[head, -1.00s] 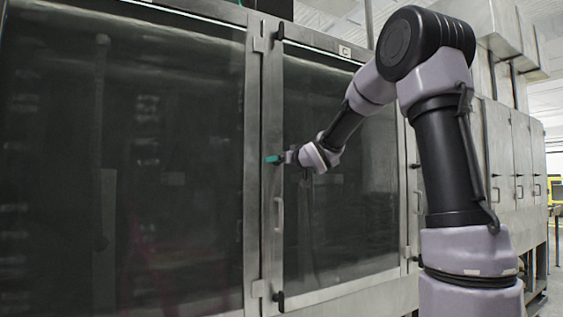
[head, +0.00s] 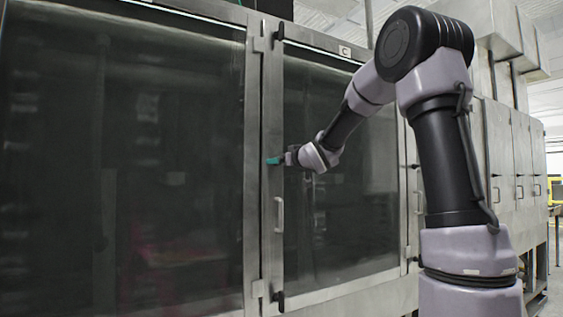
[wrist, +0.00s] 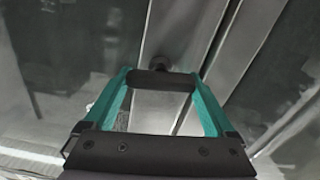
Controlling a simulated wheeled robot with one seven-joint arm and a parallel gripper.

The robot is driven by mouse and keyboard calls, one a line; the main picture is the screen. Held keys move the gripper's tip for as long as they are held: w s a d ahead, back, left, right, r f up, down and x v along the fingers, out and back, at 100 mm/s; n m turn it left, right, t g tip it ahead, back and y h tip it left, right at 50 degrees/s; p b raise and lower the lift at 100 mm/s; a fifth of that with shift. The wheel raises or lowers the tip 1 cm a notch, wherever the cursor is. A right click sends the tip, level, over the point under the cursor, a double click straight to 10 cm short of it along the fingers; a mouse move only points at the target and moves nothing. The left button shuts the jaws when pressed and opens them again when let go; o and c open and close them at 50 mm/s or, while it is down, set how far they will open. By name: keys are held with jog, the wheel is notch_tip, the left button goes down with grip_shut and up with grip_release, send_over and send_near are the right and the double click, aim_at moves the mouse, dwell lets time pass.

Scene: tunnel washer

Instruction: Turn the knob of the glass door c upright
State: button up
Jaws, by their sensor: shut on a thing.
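Glass door c (head: 335,200), marked with a "C" label, is closed in the head view. My gripper (head: 274,160) reaches its left frame at about mid-height, above the door's pull handle (head: 279,214). In the wrist view, the teal fingers of my gripper (wrist: 161,84) are shut on the two ends of a black knob (wrist: 160,82). The knob lies crosswise between the fingertips, and its round base shows just beyond it on the metal frame. In the head view the gripper hides this knob, so its angle on the door cannot be told there.
Small black latches sit at the top (head: 279,31) and bottom (head: 279,301) of the door's left frame. Another large glass panel (head: 120,170) lies to the left. Grey metal cabinets (head: 510,150) stand to the right, behind my arm.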

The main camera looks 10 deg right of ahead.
jog(key=n, duration=0.4)
jog(key=shift+a, duration=0.1)
jog(key=n, duration=0.4)
jog(key=shift+f, duration=0.1)
jog(key=n, duration=0.3)
jog(key=shift+a+f+n, duration=0.1)
jog(key=shift+n, duration=0.3)
jog(key=n, duration=0.4)
jog(key=shift+f, duration=0.1)
jog(key=shift+s+n, duration=0.1)
jog(key=shift+n, duration=0.2)
jog(key=o, duration=1.1)
jog(key=shift+c, duration=0.2)
